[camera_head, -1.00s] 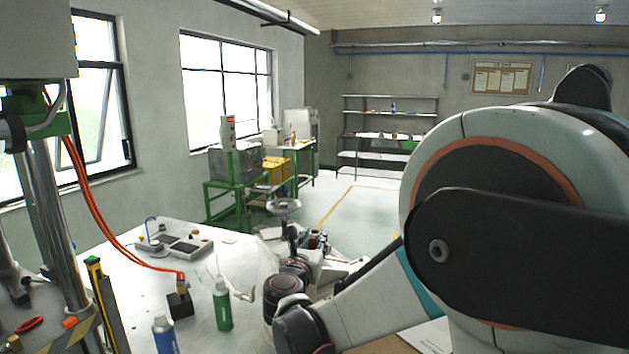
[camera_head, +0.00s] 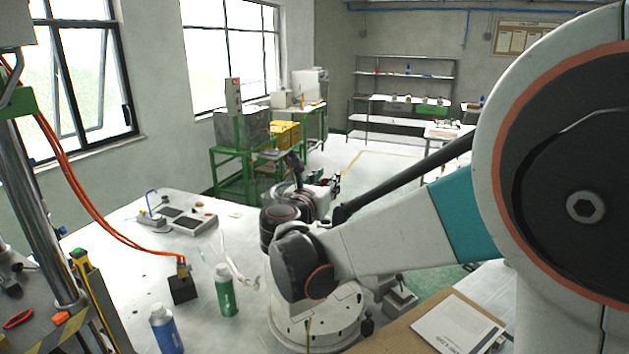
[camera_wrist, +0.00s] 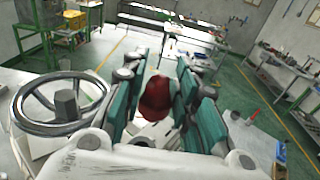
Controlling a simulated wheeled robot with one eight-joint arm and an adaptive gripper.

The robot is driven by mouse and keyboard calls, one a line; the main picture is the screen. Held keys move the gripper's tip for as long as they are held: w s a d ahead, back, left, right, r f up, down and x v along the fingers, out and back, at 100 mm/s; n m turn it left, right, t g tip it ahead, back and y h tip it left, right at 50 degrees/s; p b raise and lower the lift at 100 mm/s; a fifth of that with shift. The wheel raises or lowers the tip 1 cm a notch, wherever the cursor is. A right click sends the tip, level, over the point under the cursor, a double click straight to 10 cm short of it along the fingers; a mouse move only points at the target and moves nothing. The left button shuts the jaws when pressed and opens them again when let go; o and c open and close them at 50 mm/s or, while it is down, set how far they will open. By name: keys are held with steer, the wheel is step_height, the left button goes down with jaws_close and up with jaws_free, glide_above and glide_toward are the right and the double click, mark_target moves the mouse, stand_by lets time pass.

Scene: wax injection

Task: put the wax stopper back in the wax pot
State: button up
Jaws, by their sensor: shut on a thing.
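In the wrist view my gripper (camera_wrist: 160,85) has its teal-padded fingers on either side of a dark red rounded piece (camera_wrist: 158,99), which I take to be the wax stopper. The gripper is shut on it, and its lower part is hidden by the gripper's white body. In the head view my arm covers most of the gripper, and the stopper cannot be made out. I cannot clearly identify the wax pot in either view.
A metal handwheel (camera_wrist: 62,103) stands close left of my gripper. On the white table (camera_head: 120,270) are a green bottle (camera_head: 225,291), a blue bottle (camera_head: 164,330), a black block (camera_head: 182,289) with orange hoses, and a control panel (camera_head: 184,219). Floor beyond is open.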

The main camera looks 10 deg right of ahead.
steer(key=shift+f, duration=0.1)
steer(key=shift+f+b, duration=2.4)
steer(key=shift+f, duration=0.4)
steer(key=shift+f+b, duration=1.15)
steer(key=o, duration=1)
steer(key=shift+r, duration=0.15)
